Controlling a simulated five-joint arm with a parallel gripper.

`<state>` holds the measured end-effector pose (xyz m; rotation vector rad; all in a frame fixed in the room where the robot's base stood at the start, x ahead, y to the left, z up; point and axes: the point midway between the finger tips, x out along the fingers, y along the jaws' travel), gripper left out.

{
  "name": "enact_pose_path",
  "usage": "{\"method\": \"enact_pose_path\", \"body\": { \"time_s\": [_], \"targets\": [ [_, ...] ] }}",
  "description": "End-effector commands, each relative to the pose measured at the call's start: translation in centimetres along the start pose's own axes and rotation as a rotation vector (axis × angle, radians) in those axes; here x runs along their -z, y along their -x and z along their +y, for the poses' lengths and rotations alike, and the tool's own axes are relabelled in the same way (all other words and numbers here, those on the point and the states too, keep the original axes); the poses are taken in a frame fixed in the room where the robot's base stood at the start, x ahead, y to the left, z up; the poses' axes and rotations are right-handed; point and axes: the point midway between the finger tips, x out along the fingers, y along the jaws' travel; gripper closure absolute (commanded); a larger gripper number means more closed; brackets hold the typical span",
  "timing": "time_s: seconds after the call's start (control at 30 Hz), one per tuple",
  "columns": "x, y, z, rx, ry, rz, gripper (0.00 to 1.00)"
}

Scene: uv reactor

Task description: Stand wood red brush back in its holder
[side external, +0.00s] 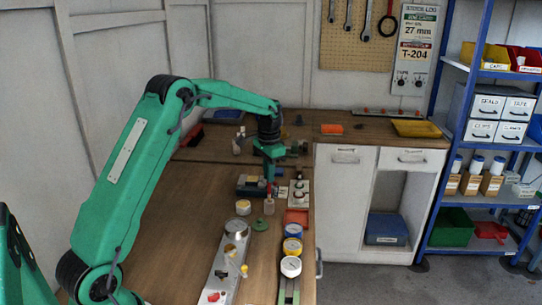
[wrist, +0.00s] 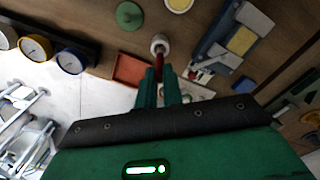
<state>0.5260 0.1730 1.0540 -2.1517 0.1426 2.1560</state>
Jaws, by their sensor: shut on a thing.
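My gripper (side external: 269,178) is shut on the red brush (side external: 269,190) and holds it about upright above the worktop. The holder (side external: 269,207) is a small pale cup standing on the wooden top directly below the brush. In the wrist view, the brush (wrist: 159,64) runs from between my fingertips (wrist: 158,84) to the round, pale holder (wrist: 159,44). Its far end overlaps the holder's mouth. I cannot tell how far inside it reaches. My fingers hide the brush's upper part.
A green disc (side external: 260,225) and a white-and-yellow jar (side external: 243,208) lie close by. A red tray (side external: 297,217), a grey device (side external: 250,186) and a switch panel (side external: 299,194) surround the holder. Round gauges (side external: 292,247) line the right edge.

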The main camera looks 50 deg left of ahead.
Motion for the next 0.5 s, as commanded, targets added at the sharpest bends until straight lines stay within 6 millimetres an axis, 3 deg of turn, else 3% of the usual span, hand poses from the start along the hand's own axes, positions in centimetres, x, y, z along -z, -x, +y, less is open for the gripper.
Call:
{"method": "enact_pose_path", "body": {
  "time_s": [0.5],
  "targets": [
    [0.01,-0.94,0.0,0.0,0.0,0.0,1.0]
  ]
}}
